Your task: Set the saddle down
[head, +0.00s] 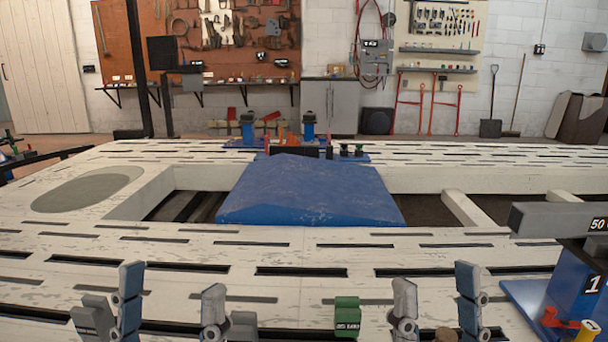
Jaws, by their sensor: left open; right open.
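A large blue slab (308,192) with a low ridged top and worn paint lies across the long opening in the pale slotted bench (200,238); it looks like the saddle, though no label shows. My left gripper (172,298) is open at the bottom left, its fingers apart and nothing seen between them. My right gripper (437,298) is open at the bottom right, its fingers apart. Both grippers are at the near side of the bench, clear of the slab. The slab's underside is hidden.
A small green labelled block (347,316) sits between the grippers. A blue fixture (582,283) with a grey bar (555,220) stands at the right. A grey oval (87,190) marks the bench's left.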

